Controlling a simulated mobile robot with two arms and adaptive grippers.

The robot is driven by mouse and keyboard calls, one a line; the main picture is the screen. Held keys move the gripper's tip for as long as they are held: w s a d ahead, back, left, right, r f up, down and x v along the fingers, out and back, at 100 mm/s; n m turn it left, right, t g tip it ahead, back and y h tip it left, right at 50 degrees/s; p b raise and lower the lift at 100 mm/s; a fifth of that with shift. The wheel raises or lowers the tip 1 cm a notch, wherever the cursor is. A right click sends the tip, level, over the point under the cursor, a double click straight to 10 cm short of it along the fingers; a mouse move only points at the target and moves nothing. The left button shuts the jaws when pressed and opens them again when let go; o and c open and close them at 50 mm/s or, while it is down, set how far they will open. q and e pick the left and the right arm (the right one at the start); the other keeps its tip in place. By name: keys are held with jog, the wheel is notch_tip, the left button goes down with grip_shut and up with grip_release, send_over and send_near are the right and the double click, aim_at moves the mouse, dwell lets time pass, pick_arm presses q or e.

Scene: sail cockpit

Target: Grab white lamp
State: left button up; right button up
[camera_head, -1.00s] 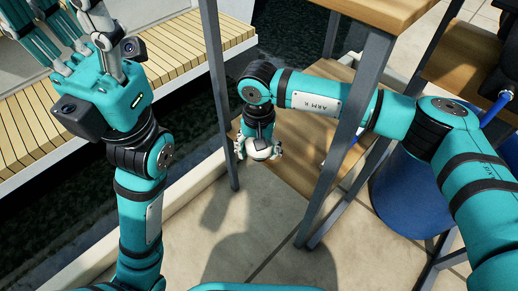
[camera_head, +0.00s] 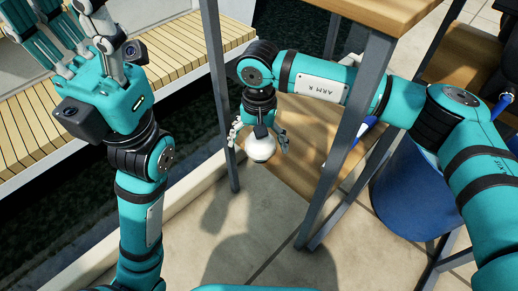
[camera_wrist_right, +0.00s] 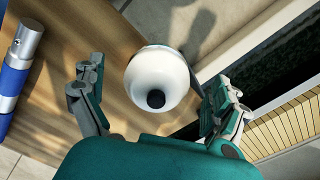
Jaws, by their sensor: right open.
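The white lamp (camera_head: 261,149) is a round white body, low beside the wooden table's leg in the head view. In the right wrist view the white lamp (camera_wrist_right: 158,75) shows from above, with a dark round spot on it. My right gripper (camera_head: 258,139) is open, with its fingers on either side of the lamp. In the right wrist view, gaps show between the lamp and both fingers of the right gripper (camera_wrist_right: 152,92). My left gripper (camera_head: 72,25) is raised at the upper left, its fingers apart and empty, far from the lamp.
A wooden shelf (camera_head: 300,170) lies under the lamp, between grey table legs (camera_head: 222,100). A blue and silver cylinder (camera_wrist_right: 18,65) lies to the left in the wrist view. A blue bin (camera_head: 410,205) stands at right, a slatted bench (camera_head: 50,125) at left.

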notch_tip(320, 180, up, 8)
jog(key=shift+f, duration=0.2)
